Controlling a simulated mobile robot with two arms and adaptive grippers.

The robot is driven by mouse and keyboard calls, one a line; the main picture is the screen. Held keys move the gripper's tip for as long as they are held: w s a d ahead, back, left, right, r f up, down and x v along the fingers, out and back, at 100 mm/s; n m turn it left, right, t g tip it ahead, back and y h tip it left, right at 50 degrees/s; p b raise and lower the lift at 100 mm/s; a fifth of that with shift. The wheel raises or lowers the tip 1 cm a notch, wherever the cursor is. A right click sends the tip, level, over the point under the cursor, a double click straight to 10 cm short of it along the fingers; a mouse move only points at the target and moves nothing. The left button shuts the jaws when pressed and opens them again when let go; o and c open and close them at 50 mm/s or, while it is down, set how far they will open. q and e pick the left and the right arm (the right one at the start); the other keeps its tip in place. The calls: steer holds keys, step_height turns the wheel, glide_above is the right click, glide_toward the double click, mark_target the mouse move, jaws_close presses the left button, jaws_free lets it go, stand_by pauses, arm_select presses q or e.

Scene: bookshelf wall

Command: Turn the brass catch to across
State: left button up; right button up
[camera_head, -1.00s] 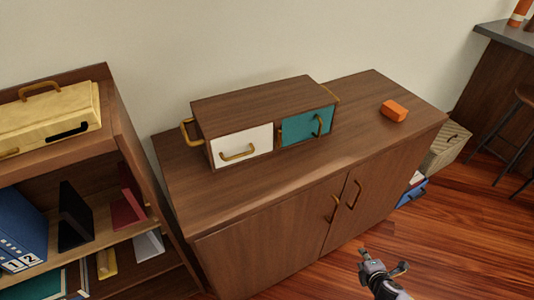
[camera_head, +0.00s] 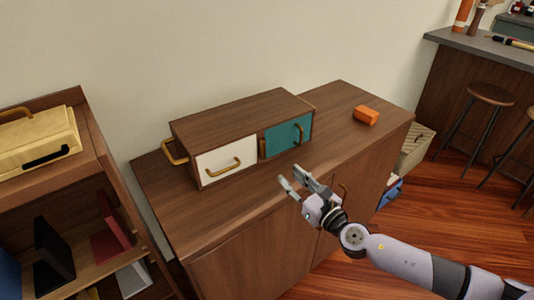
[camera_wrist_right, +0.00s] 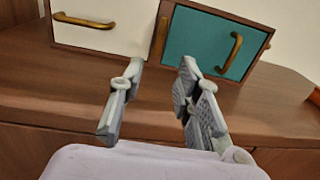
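The brass catch (camera_head: 263,148) is a small bar on the front of the wooden box (camera_head: 240,110), at the left edge of the teal door (camera_head: 285,138). It stands upright, and it also shows in the right wrist view (camera_wrist_right: 162,34). My right gripper (camera_head: 291,178) is in front of the box, over the cabinet's front edge, its fingers pointing toward the box. In the right wrist view its two fingers (camera_wrist_right: 161,68) are apart with nothing between them, and the catch is beyond them. My left gripper is not in view.
The white door (camera_head: 226,160) with a brass handle is left of the catch; the teal door's handle (camera_head: 298,135) is to its right. An orange block (camera_head: 366,115) lies on the cabinet top (camera_head: 335,110). A shelf with a yellow case (camera_head: 38,145) stands at left.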

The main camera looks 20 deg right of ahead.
mark_target(265, 152)
steer(key=x, duration=1.2)
steer(key=shift+w+a+f, duration=0.1)
steer(key=shift+c, duration=0.6)
jaws_close()
